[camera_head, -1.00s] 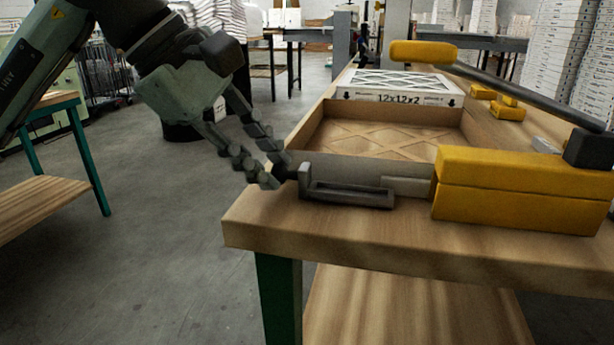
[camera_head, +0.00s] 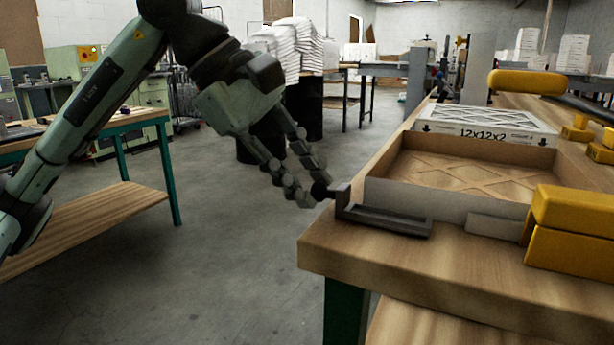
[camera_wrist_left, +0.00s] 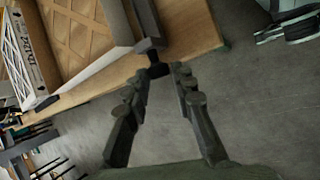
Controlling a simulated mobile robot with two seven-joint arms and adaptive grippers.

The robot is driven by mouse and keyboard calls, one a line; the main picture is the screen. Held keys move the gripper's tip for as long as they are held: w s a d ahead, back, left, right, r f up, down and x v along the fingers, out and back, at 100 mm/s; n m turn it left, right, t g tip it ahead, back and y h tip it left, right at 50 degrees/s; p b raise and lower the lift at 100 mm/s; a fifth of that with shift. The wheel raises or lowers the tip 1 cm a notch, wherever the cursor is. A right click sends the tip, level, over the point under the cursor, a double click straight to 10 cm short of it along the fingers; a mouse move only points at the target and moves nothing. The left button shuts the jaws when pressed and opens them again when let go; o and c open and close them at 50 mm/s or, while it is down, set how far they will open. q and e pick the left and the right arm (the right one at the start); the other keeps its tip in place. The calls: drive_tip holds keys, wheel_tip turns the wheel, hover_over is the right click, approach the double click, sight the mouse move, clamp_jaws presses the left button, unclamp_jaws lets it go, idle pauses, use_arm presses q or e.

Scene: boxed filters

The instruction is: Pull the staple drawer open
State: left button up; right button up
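The staple drawer (camera_head: 385,220) is a dark grey metal tray with an upright end plate and a round dark knob (camera_head: 320,190) on its left end. It lies at the table's near left corner, left of the yellow stapler (camera_head: 575,229) and its pale grey strip (camera_head: 495,226). My left gripper (camera_head: 312,187) reaches in from the left at the knob. In the left wrist view, its fingers (camera_wrist_left: 160,80) are apart, with the knob (camera_wrist_left: 158,70) between their tips. Firm contact cannot be made out. My right gripper is not in view.
An open cardboard box (camera_head: 470,172) with a lattice-faced filter sits behind the drawer.

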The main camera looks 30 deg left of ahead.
use_arm(q)
drive_tip(key=shift+o, duration=0.2)
drive_tip(key=shift+r, duration=0.1)
drive_tip(key=v, duration=1.2)
